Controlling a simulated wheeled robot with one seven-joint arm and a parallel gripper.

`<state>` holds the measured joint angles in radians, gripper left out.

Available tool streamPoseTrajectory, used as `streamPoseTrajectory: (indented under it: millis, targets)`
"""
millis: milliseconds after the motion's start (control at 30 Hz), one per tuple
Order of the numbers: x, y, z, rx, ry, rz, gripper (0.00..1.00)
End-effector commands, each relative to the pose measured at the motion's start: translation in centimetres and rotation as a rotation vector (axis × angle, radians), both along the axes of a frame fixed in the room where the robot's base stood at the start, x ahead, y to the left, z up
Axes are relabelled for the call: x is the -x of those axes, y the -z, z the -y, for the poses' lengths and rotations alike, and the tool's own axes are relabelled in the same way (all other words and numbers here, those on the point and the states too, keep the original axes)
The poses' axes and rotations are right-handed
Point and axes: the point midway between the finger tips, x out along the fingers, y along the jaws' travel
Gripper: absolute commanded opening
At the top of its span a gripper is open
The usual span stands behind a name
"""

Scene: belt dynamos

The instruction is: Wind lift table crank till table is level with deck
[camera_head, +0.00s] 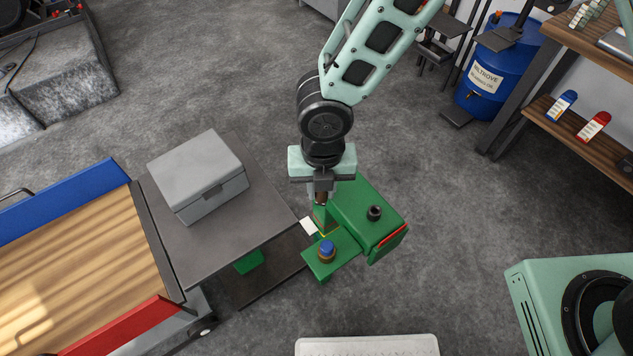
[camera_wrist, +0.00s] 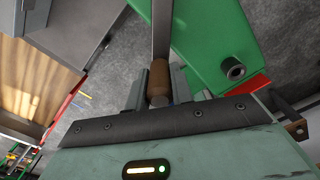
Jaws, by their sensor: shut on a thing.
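The lift table (camera_head: 250,235) has a dark grey top and stands against the end of the wooden deck (camera_head: 75,265). From above I cannot tell exactly how their heights compare. My gripper (camera_head: 321,197) points down beside the green crank housing (camera_head: 368,208) at the table's right. It is shut on the brown crank handle (camera_wrist: 160,78). In the wrist view the handle sits between the fingers, with the flat metal crank arm (camera_wrist: 162,35) running away from it. In the head view my gripper hides most of the crank.
A grey lidded box (camera_head: 197,175) sits on the lift table. A blue-topped knob (camera_head: 327,248) stands on a green ledge near my gripper. Blue (camera_head: 70,198) and red (camera_head: 120,326) rails edge the deck. A blue drum (camera_head: 492,75) and shelf (camera_head: 585,145) stand at the back right.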

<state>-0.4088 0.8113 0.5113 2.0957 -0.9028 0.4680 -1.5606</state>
Motion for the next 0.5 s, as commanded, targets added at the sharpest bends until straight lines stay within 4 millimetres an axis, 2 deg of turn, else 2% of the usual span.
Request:
streamPoseTrajectory:
  millis: [467,500]
  targets:
    - [-0.18,-0.05,0.18,0.001,-0.01,0.003,0.0]
    - [-0.18,-0.05,0.18,0.001,-0.01,0.003,0.34]
